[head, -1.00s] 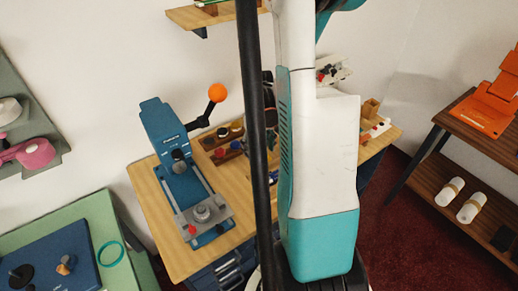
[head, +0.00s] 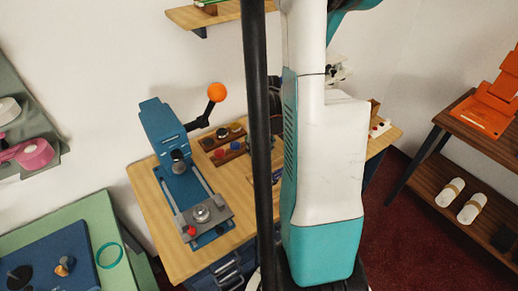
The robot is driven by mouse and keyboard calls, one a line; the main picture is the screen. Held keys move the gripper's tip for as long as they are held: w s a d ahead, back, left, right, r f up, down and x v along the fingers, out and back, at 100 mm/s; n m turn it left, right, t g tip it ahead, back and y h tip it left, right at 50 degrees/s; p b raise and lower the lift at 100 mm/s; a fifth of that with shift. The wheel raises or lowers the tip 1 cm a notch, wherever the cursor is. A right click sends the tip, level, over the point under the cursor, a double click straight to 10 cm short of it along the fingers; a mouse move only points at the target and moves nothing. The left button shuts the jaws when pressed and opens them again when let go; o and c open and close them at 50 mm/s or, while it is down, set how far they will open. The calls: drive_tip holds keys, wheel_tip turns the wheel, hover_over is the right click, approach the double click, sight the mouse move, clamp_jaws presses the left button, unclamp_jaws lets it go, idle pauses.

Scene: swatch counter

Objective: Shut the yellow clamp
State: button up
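I cannot make out a yellow clamp in the head view; my own arm and column cover the middle of the wooden counter (head: 160,215). A blue press-like device (head: 165,130) with an orange ball on its lever (head: 217,92) stands on the counter's left part. A grey sliding plate with a round metal piece (head: 201,214) and a red knob sits at its front. My gripper is out of the picture, so its state and its place relative to the clamp do not show.
A green table with a blue board (head: 50,262) is at the lower left. A brown shelf with white rolls (head: 472,208) and an orange device (head: 488,113) stands right. Red floor lies between.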

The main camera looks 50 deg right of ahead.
sight(267, 158)
drive_tip(key=s+t+b, duration=0.1)
drive_tip(key=s+t+h+b, duration=0.1)
drive_tip(key=t, duration=0.1)
drive_tip(key=shift+a+f, duration=0.1)
drive_tip(key=shift+a, duration=0.2)
drive_tip(key=t+b, duration=0.1)
drive_tip(key=s+b, duration=0.1)
drive_tip(key=t+b, duration=0.1)
drive_tip(key=shift+s+a+f+t+h, duration=0.25)
drive_tip(key=shift+s+f+t+h, duration=0.05)
drive_tip(key=shift+h, duration=0.1)
drive_tip(key=t+b, duration=0.1)
drive_tip(key=b, duration=0.1)
drive_tip(key=s+t+b, duration=0.1)
drive_tip(key=b, duration=0.1)
drive_tip(key=s+f+t+h+b, duration=0.1)
drive_tip(key=b, duration=0.2)
drive_tip(key=shift+a+t, duration=0.3)
drive_tip(key=shift+t, duration=0.1)
drive_tip(key=t+b, duration=0.1)
drive_tip(key=b, duration=0.1)
drive_tip(key=t+b, duration=0.1)
drive_tip(key=b, duration=0.1)
drive_tip(key=shift+s+a+f+h, duration=0.15)
drive_tip(key=shift+s+f+h, duration=0.1)
drive_tip(key=shift+s+h, duration=0.15)
drive_tip(key=shift+r, duration=0.1)
drive_tip(key=o, duration=1.1)
drive_tip(key=shift+r, duration=0.15)
